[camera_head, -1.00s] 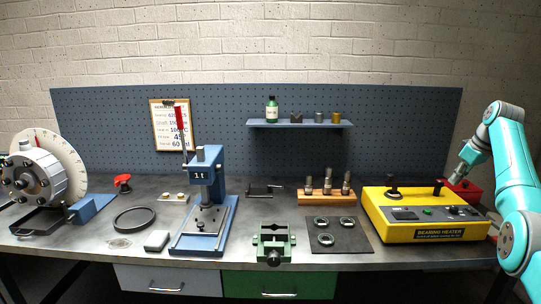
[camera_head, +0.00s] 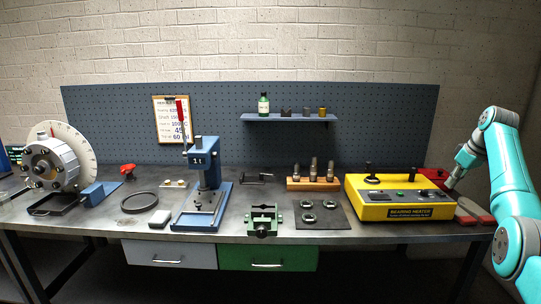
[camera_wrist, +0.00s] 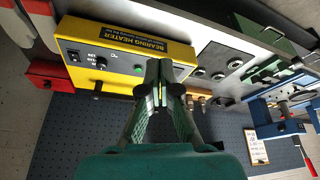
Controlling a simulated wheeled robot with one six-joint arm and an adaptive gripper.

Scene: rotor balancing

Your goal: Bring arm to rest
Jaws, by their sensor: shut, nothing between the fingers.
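My teal arm stands at the right edge of the head view, bent at the elbow. My gripper (camera_head: 451,184) is at the right end of the yellow bearing heater (camera_head: 400,206), partly hard to make out there. In the wrist view my gripper (camera_wrist: 160,66) is shut and empty, its fingertips together in front of the yellow bearing heater (camera_wrist: 122,45). Whether the fingers touch the heater cannot be told.
A red box (camera_head: 434,173) stands behind the heater's right end. The blue press (camera_head: 206,190), green vise (camera_head: 263,219), bearing mat (camera_head: 322,215) and wooden post block (camera_head: 314,184) line the bench. The rotor with dial (camera_head: 55,163) is at left.

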